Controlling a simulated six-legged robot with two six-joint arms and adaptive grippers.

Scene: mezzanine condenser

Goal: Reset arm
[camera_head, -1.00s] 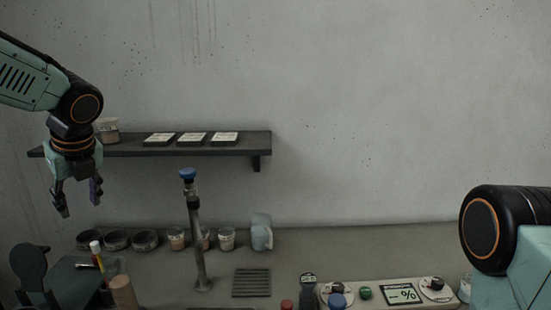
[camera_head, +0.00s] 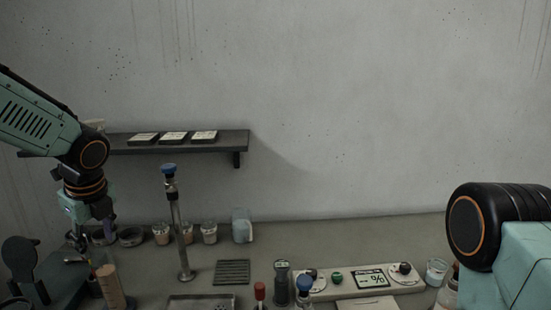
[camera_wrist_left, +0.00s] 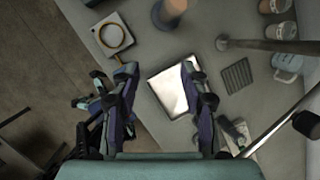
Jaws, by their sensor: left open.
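My left gripper (camera_head: 92,238) hangs fingers-down at the left, in front of the dark bowls at the back of the counter. In the left wrist view its two fingers (camera_wrist_left: 157,80) are spread apart with nothing between them. Below them, a bright square tray (camera_wrist_left: 172,90) shows in the counter. My right arm shows at the right edge of the head view, but its gripper is out of the picture.
A tap post with a blue top (camera_head: 178,225) stands right of my left gripper. A wall shelf (camera_head: 215,145) is above. A control panel (camera_head: 340,284), a slotted grate (camera_head: 232,272) and a pale blue jug (camera_head: 242,226) are on the counter. The right back counter is clear.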

